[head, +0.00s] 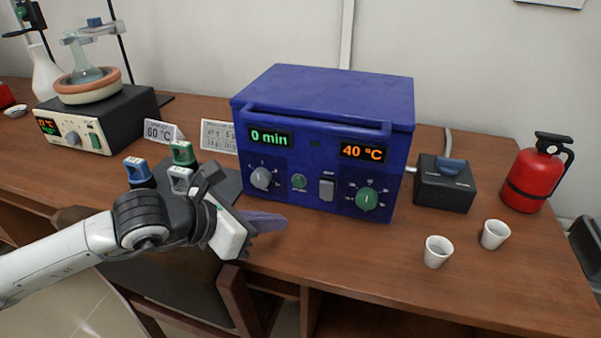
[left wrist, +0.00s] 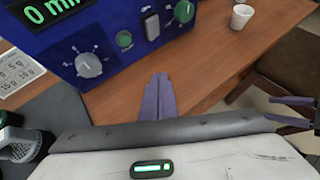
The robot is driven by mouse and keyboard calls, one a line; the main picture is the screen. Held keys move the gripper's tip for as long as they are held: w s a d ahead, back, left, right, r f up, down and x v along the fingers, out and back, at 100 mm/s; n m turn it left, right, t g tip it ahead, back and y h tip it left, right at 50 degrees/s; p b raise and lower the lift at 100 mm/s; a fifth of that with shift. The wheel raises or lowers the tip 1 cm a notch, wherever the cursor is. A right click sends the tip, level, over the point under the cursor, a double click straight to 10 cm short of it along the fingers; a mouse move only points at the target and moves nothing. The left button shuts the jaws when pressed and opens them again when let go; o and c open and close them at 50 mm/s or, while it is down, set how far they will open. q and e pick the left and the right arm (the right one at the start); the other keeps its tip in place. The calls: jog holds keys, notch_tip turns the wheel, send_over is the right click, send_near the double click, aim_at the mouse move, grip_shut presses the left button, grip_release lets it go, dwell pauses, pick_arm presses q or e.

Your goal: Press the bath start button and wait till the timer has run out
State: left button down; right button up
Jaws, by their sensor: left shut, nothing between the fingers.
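The blue bath unit (head: 322,100) stands on the table. Its green display (head: 270,138) reads 0 min and its orange display (head: 362,152) reads 40 °C. A small round green button (head: 298,182) sits between the grey knob (head: 261,178) and the grey rocker switch (head: 326,189); the button also shows in the left wrist view (left wrist: 124,39). Its label is too small to read. My left gripper (head: 268,222) is shut and empty, below and in front of the panel, apart from the button. Two separated purple fingers of my right gripper (left wrist: 292,110) show in the left wrist view.
A green knob (head: 367,198) is at the panel's right. Right of the unit are a black box (head: 445,185), two white cups (head: 438,251) and a red extinguisher (head: 533,178). Colour-topped weights (head: 182,153) stand behind my left wrist. A heater with a flask (head: 98,118) is at left.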

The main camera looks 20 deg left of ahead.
aim_at(299, 182)
pick_arm(q)
jog(key=shift+w+r, duration=0.1)
jog(key=shift+w, duration=0.35)
jog(key=w, duration=0.3)
jog(key=w+p, duration=0.1)
jog(key=w, duration=0.2)
jog(key=shift+w+d, duration=0.2)
jog(key=shift+w, duration=0.7)
jog(key=shift+w, duration=0.15)
dwell(1.1)
jog(key=shift+w+b, duration=0.15)
jog(key=shift+b, duration=0.25)
jog(key=shift+w, duration=0.1)
